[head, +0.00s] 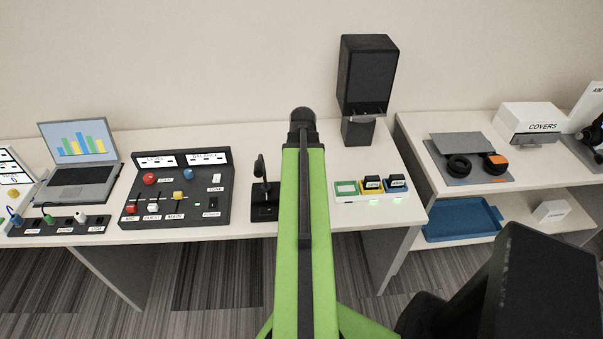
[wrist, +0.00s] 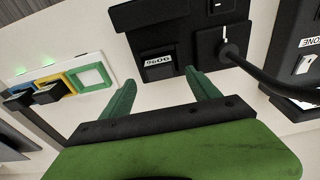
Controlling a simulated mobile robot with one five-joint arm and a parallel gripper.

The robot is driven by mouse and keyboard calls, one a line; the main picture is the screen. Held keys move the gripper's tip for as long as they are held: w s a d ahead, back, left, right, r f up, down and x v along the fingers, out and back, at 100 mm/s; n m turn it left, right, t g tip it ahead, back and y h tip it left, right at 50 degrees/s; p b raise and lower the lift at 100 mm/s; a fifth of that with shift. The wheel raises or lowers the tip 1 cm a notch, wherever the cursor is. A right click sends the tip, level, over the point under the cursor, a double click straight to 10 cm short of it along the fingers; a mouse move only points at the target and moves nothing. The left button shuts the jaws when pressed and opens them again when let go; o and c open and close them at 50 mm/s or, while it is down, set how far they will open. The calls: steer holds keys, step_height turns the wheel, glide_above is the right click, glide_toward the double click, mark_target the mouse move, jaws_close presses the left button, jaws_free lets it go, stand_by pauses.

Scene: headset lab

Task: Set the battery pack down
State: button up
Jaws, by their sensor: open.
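In the wrist view my gripper (wrist: 163,84) is open, its two green fingers apart with nothing between them. A black battery pack (wrist: 160,70) with a white label sits in a black base (wrist: 150,20), just beyond the fingertips and clear of them. In the head view my green arm hides my gripper. The charger (head: 370,198) is a white block on the table. Its green-framed slot (head: 346,187) is empty; it also shows in the wrist view (wrist: 91,78). Its yellow slot (head: 372,184) and blue slot (head: 396,183) each hold a dark pack.
A black headset stand (head: 261,177) is left of my arm. A control panel (head: 178,190) and laptop (head: 79,165) are further left. A tall black dispenser (head: 367,75) stands behind the charger. The shelf at right holds headphones (head: 458,166) and a blue tray (head: 463,219).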

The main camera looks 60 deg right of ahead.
step_height(320, 180, up, 7)
steer(key=p, duration=0.5)
steer(key=shift+s+a, duration=0.25)
steer(key=shift+a, duration=0.1)
steer(key=shift+f, duration=0.1)
